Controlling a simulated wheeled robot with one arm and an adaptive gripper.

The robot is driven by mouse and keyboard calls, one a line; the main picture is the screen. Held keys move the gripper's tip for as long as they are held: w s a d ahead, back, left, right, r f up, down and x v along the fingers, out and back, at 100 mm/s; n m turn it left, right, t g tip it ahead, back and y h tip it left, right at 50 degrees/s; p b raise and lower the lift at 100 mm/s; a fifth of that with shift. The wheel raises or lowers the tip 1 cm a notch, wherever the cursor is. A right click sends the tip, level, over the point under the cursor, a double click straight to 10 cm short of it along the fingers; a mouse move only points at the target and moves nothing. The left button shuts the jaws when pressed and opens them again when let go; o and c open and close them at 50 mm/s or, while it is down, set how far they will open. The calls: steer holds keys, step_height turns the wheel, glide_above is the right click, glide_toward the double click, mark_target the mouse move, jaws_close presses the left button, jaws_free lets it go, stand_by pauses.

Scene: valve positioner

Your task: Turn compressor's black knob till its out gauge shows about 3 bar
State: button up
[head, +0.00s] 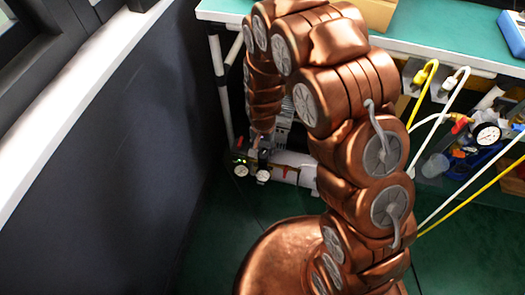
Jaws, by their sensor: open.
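The compressor (297,160) stands on the floor under the bench, a white tank with a grey motor part above it. Two small round gauges show at its left end, one at the left (241,171) and one at the right (263,176). Their needles are too small to read, and I cannot tell which is the out gauge. My gripper (263,156) points down at the compressor's left end, just above the right gauge. It is small and dark here, and is open. The black knob cannot be made out; the gripper seems to cover that spot. Contact cannot be told.
A bench with a green top (440,28) stands above the compressor. Yellow and white hoses, another gauge (487,134) and a clutter of parts are at the right. A dark wall (110,150) closes the left side. Green floor (215,235) is clear in front.

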step_height(320, 180, up, 7)
stand_by(0.4)
stand_by(0.4)
step_height(320, 180, up, 16)
steer(key=p, duration=0.8)
glide_above(263, 154)
steer(key=s+d, duration=0.4)
steer(key=s+d+r+n+p, duration=0.15)
steer(key=s+r+p, duration=0.25)
steer(key=r, duration=0.4)
steer(key=s+d+r+n+p, duration=0.1)
steer(key=s+d+r+p, duration=0.3)
steer(key=r, duration=0.4)
steer(key=s+d+r+n+g+p, duration=0.1)
steer(key=s+d+r+p, duration=0.1)
steer(key=s+r+p, duration=0.5)
steer(key=s+d+r+p, duration=0.2)
steer(key=s+r+p, duration=0.5)
steer(key=r, duration=0.6)
steer(key=shift+s+r+n+g, duration=0.15)
steer(key=shift+s+n+g, duration=0.25)
steer(key=shift+s, duration=0.65)
steer(key=shift+c, duration=0.7)
steer(key=shift+a, duration=0.1)
